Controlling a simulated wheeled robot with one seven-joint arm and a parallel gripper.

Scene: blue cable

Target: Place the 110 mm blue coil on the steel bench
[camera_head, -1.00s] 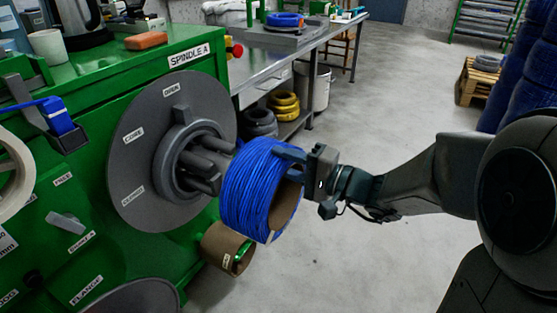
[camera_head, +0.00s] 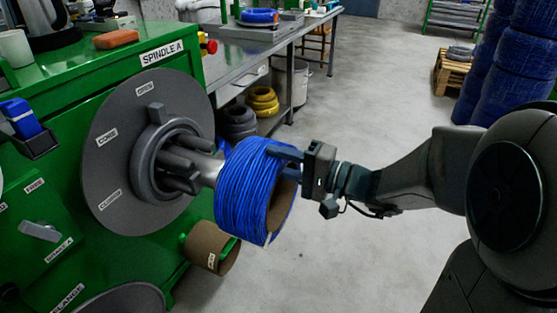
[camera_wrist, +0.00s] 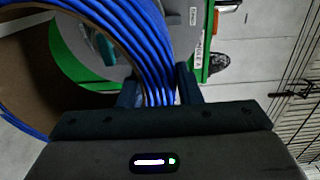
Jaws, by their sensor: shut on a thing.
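The blue coil (camera_head: 243,195) is a thick ring of blue cable with a brown lining, in front of the spindle in the head view. My gripper (camera_head: 286,153) is shut on the coil's upper wall, one finger over the outside and the other partly hidden. In the wrist view, blue strands (camera_wrist: 150,40) run between my two fingers (camera_wrist: 158,88). The spindle's grey shaft (camera_head: 207,170) points at the coil; whether its tip is still inside the coil is hidden. The steel bench (camera_head: 238,54) stands behind the green machine.
The green machine (camera_head: 60,90) with its grey flange disc (camera_head: 105,170) fills the left. Another blue coil (camera_head: 259,15) lies on the bench's far part. Yellow coils (camera_head: 262,100) sit on its shelf. Floor (camera_head: 370,110) to the right is open.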

